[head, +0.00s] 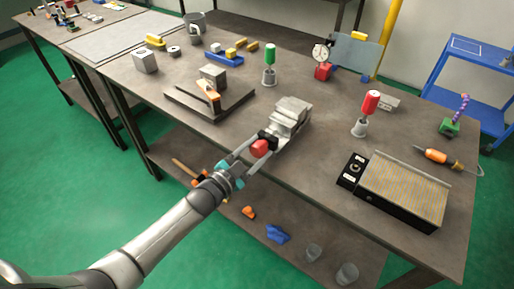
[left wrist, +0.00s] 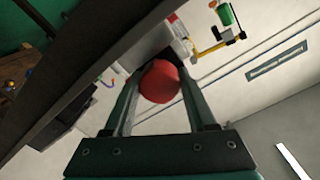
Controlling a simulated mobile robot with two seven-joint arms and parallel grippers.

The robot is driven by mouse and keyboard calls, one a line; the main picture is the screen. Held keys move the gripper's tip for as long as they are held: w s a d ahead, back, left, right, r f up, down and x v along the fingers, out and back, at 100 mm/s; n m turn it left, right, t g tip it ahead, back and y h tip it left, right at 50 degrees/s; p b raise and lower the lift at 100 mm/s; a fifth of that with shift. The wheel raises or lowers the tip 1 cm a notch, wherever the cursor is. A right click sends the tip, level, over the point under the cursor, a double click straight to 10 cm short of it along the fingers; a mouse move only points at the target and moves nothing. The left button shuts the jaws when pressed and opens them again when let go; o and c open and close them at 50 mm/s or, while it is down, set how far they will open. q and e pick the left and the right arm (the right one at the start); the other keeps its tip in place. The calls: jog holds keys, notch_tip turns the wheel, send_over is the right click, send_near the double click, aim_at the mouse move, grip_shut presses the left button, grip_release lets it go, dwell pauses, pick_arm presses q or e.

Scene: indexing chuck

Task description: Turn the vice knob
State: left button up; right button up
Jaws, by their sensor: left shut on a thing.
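The vice (head: 290,115) is a grey metal block on the front part of the workbench. Its red knob (head: 260,148) faces the front edge, on a black part of the vice. My left gripper (head: 252,151) reaches in from the lower left, its two fingers on either side of the red knob and shut on it. In the left wrist view the red knob (left wrist: 160,82) sits between the finger ends and hides most of the vice behind it. My right gripper does not show.
On the workbench (head: 225,130), a plate with a grey block (head: 213,77) stands left of the vice. A can-topped red stand (head: 367,112) and a black box with a ribbed top (head: 400,190) stand to the right. A lower shelf (head: 300,255) holds loose small items.

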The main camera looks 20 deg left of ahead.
pick_arm(q)
jog(key=m, duration=0.3)
jog(key=shift+d+m, duration=0.1)
jog(key=shift+m, duration=0.2)
jog(key=m, duration=0.3)
jog(key=shift+f, duration=0.1)
jog(key=m+b, duration=0.1)
jog(key=m, duration=0.3)
jog(key=shift+f, duration=0.1)
jog(key=shift+m+y+b, duration=0.3)
jog(key=shift+m+b, duration=0.6)
jog(key=shift+m, duration=1.1)
jog(key=o, duration=1.3)
jog(key=shift+o, duration=0.2)
